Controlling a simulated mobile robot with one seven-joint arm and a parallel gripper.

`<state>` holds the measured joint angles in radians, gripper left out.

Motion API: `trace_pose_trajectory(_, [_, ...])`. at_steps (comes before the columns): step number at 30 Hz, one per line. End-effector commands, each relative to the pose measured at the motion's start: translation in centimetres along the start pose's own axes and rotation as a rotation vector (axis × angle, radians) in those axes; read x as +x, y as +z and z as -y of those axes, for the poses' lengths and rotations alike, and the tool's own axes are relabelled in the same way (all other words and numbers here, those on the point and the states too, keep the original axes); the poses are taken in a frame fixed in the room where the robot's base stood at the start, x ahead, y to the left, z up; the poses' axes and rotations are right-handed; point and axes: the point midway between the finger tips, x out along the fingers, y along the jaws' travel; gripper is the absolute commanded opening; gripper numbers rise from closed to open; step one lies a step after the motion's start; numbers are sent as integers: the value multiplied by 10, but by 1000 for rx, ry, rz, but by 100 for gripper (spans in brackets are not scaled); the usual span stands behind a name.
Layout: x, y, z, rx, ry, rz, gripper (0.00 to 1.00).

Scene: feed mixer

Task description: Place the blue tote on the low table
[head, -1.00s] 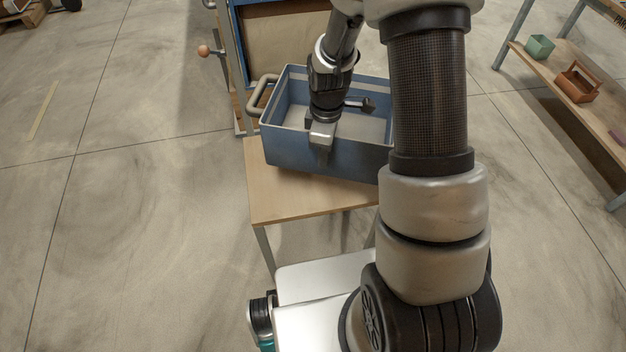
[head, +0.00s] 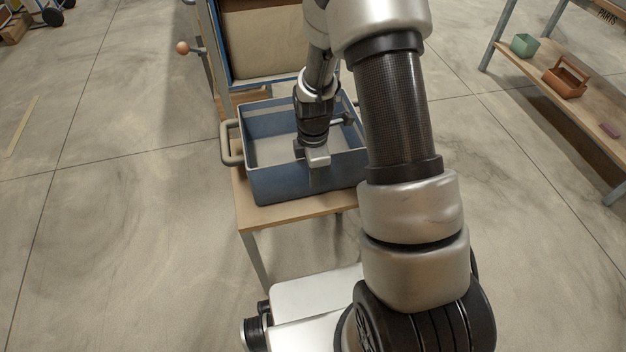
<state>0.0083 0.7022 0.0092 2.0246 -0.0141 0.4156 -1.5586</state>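The blue tote (head: 280,187) is an open box with a grey loop handle (head: 230,145) on its left end. It is upright over the low table (head: 290,214), a wooden top on grey legs, near its front edge. I cannot tell whether its base touches the wood. My gripper (head: 314,157) points down at the middle of the tote's near rim and appears shut on that wall. My arm hides the tote's right end and the table's right side.
A blue-framed machine (head: 227,62) with a ball-ended lever (head: 182,47) stands close behind the tote. A shelf (head: 540,82) at right bears a green bin (head: 524,45) and an orange carrier (head: 566,78).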

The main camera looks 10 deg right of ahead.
Motion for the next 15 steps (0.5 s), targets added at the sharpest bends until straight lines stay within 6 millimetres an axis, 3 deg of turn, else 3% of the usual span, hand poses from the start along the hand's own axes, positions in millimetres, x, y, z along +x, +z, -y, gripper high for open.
trace_pose_trajectory(2, [8, 0, -2, 0, 4, 0, 0])
trace_pose_trajectory(13, [12, 0, -2, 0, 4, 0, 0])
trace_pose_trajectory(15, [12, 0, 0, 0, 1, 0, 16])
